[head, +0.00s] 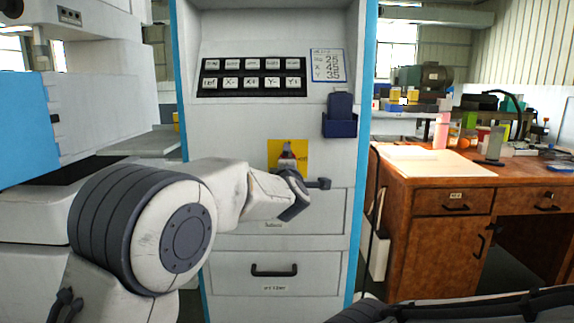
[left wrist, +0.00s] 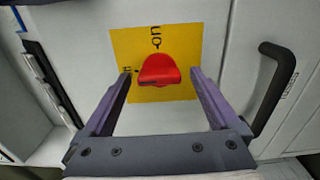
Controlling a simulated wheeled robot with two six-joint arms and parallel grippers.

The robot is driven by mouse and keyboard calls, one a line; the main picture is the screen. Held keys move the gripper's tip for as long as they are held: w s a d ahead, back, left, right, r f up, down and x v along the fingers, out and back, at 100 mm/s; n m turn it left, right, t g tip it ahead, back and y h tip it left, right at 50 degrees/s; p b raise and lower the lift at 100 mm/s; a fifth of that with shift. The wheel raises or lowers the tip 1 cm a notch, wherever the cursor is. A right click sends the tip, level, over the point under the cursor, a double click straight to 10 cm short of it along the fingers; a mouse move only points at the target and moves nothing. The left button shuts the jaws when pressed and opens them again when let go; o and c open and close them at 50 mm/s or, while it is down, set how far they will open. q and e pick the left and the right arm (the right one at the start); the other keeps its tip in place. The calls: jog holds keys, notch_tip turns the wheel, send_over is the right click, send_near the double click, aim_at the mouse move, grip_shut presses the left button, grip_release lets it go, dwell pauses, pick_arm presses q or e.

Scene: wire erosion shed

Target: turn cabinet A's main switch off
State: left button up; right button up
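The main switch is a red knob (left wrist: 159,70) on a yellow plate (left wrist: 180,92) on the white cabinet front. The yellow plate also shows in the head view (head: 301,148), where my left gripper (head: 288,172) partly covers it. In the left wrist view my left gripper (left wrist: 162,76) is open, with one finger on each side of the knob and a gap on both sides. Dark lettering shows above the knob and at its left, partly hidden. I cannot tell which mark the knob points to. My right gripper is out of view.
Above the plate is a black button panel (head: 252,77), with a paper chart (head: 327,65) and a dark blue holder (head: 340,122) to its right. Drawers with a dark handle (head: 274,270) lie below. A wooden desk (head: 400,230) stands at the right.

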pick_arm(q)
jog(key=shift+s, duration=0.15)
jog(key=s, duration=1)
jog(key=shift+p, duration=0.35)
jog(key=shift+s, duration=0.1)
